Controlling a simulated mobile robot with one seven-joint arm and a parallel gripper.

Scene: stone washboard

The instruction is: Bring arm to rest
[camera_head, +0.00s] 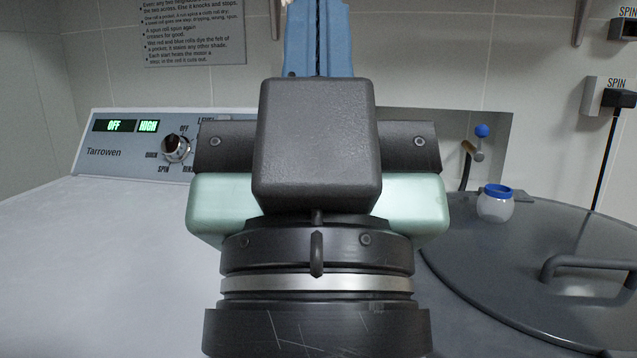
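My gripper (318,38) rises in the middle of the head view, with its black wrist rings at the bottom. A pale green hand body (418,203) and a dark box block lie above the rings. Its two blue fingers point up and away from me and lie side by side, with only a thin dark line between them. They look shut, and I see nothing held between them. The tips run past the top edge of the picture.
Behind my arm stands a washing machine with a control panel (127,148) reading OFF and HIGH, and a knob (176,148). A grey round lid (500,262) with a handle is at right. A blue-rimmed white jar (495,207) and a blue-knobbed tap (480,140) are near it. The left top is clear.

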